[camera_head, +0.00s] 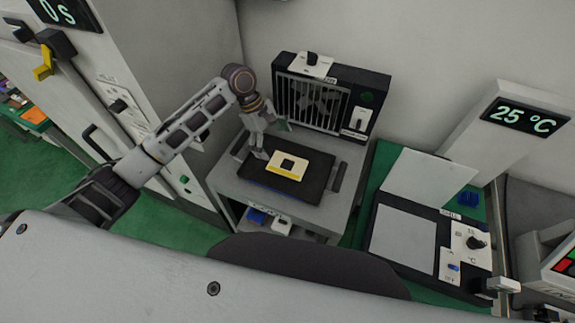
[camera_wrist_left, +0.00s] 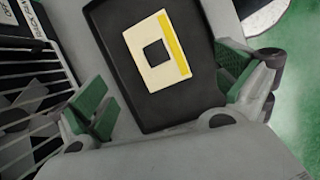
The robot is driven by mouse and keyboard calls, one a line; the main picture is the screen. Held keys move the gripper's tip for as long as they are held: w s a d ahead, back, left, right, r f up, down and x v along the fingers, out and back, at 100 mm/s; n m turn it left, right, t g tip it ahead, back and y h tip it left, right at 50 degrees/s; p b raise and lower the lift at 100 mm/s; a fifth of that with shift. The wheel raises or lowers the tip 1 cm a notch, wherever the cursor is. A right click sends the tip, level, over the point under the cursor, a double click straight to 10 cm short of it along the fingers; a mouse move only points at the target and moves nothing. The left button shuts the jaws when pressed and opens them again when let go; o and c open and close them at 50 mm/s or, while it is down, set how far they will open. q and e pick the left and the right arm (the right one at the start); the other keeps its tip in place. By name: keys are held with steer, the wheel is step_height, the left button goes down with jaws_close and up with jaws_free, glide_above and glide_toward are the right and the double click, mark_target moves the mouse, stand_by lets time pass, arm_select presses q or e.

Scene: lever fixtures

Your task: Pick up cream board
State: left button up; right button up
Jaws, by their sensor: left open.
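The cream board (camera_head: 287,165) is a small flat plate with a dark square in its middle and a yellow strip along one edge. It lies on a black tray (camera_head: 262,183) on a grey stand. My left gripper (camera_head: 272,139) is above and just behind the tray, at the board's upper left. In the left wrist view, the cream board (camera_wrist_left: 138,55) lies ahead of the open, empty left gripper (camera_wrist_left: 165,92), between the lines of its two green-padded fingers and apart from both. My right gripper is not in view.
A black fan unit (camera_head: 328,95) stands right behind the tray. To the right is a hot-plate device (camera_head: 403,237) with a raised lid and a 25 °C display (camera_head: 525,115). A panel with a yellow lever (camera_head: 44,64) is at the left. The floor is green.

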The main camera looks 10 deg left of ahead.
arm_select(q)
steer(key=shift+w+a+r+n, duration=0.4)
steer(key=shift+r+n, duration=0.1)
steer(key=shift+r, duration=0.05)
steer(key=shift+w+a+r+n, duration=0.4)
steer(key=shift+r+n, duration=0.1)
steer(key=shift+r, duration=0.05)
steer(key=shift+f, duration=0.1)
glide_above(288, 164)
steer(key=a, duration=0.3)
steer(key=shift+w+f, duration=0.2)
steer(key=shift+f, duration=3.7)
steer(key=shift+d, duration=0.1)
steer(key=shift+p+x, duration=0.6)
steer(key=shift+x, duration=2)
steer(key=shift+s+d, duration=0.1)
steer(key=shift+d, duration=0.05)
steer(key=shift+r, duration=0.1)
steer(key=c, duration=1)
